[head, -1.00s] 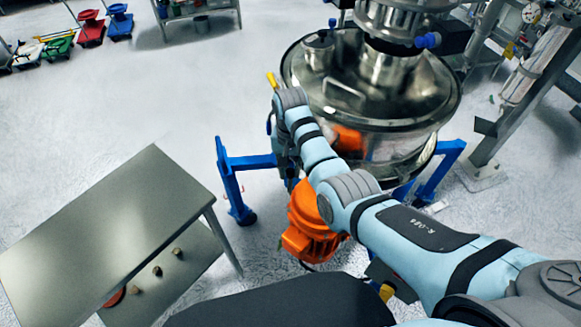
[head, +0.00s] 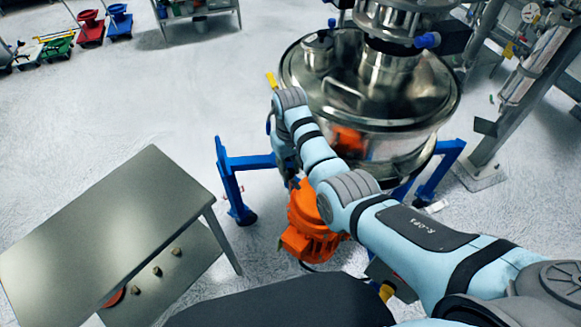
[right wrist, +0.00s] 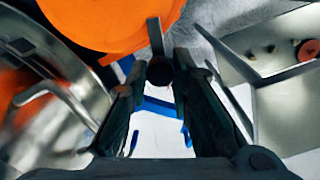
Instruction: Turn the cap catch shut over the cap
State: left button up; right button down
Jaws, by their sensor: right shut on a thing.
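The powder sifter (head: 390,100) is a shiny round steel vessel with blue legs and an orange motor (head: 312,215) below its near side. My right arm reaches down in front of it, and the right gripper is mostly hidden behind that arm in the head view. In the right wrist view my right gripper (right wrist: 158,76) is shut on a small dark round-ended piece (right wrist: 160,72) beneath the orange motor housing. This piece appears to be the cap catch. The cap itself cannot be made out. My left gripper is out of view.
A grey steel table (head: 110,220) stands at the lower left, with small pieces and a red disc on its lower shelf. A blue leg frame (head: 232,185) stands close left of my right arm.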

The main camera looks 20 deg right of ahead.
jog(key=shift+s+f, duration=0.1)
jog(key=shift+f, duration=0.05)
jog(key=c, duration=1.8)
grip_release()
jog(key=o, duration=0.4)
jog(key=shift+r, duration=0.2)
notch_tip(320, 180, up, 7)
jog(key=shift+r, duration=0.1)
